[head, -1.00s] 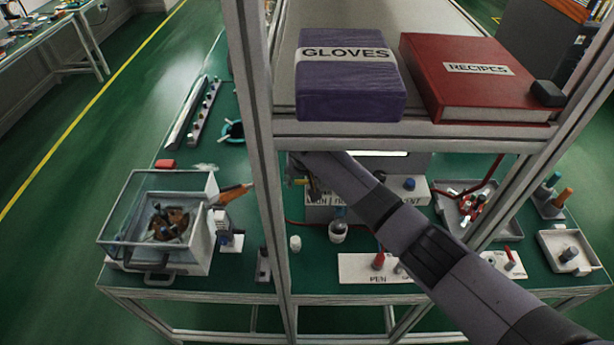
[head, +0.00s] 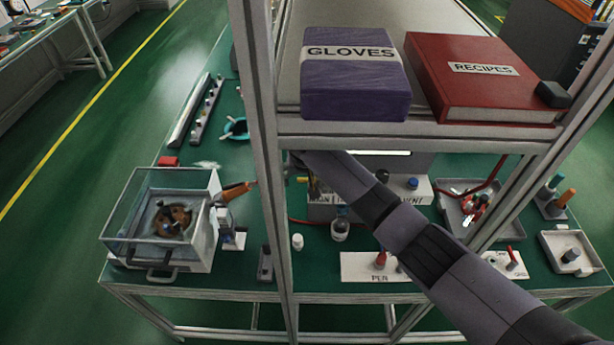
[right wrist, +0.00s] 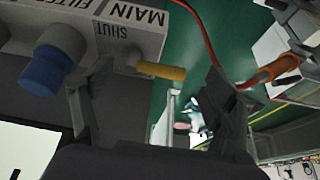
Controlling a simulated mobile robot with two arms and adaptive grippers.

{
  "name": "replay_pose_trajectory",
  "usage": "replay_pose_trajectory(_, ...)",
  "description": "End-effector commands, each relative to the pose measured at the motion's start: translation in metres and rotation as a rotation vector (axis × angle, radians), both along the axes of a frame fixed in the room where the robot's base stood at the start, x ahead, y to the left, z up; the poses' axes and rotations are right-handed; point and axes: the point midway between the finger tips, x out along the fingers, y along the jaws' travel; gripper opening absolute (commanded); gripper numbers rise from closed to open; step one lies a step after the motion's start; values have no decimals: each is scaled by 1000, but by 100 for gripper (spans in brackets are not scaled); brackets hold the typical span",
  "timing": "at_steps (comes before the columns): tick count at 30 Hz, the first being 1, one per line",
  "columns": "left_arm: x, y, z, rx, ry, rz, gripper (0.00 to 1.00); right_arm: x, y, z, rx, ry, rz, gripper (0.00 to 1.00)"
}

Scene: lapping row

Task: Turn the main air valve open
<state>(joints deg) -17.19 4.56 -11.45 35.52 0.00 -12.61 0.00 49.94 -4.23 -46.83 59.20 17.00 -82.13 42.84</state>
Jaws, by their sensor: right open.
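The main air valve has a yellow lever (right wrist: 162,71) on a light grey panel (right wrist: 128,38) lettered MAIN and SHUT in the right wrist view. The lever sticks out sideways from a grey hub beside the word SHUT. My right gripper (right wrist: 160,84) is open, with one dark finger on each side of the lever; I cannot tell whether either finger touches it. In the head view my right arm reaches under the shelf, and the right gripper (head: 303,174) is partly hidden by the frame post. My left gripper is not in view.
A blue knob (right wrist: 48,64) sits on the same panel, close to one finger. A red hose (right wrist: 198,28) runs nearby. The shelf above holds a purple gloves box (head: 355,75) and a red recipes binder (head: 480,80). A clear-lidded machine (head: 163,220) stands at the left.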

Motion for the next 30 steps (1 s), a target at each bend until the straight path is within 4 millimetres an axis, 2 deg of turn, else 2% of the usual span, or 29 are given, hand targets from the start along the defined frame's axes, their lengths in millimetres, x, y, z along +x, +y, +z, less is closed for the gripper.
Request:
replay_pose_trajectory(11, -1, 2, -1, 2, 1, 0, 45, 1, -1, 0, -2, -2, 5, 80)
replay_pose_trajectory(17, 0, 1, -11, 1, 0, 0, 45, -2, -5, -2, -4, -6, 125, 80)
replay_pose_trajectory(20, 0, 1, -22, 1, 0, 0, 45, -5, -8, -4, -7, -6, 255, 80)
replay_pose_trajectory(30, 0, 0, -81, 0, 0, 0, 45, -15, -17, -7, -4, -6, 734, 80)
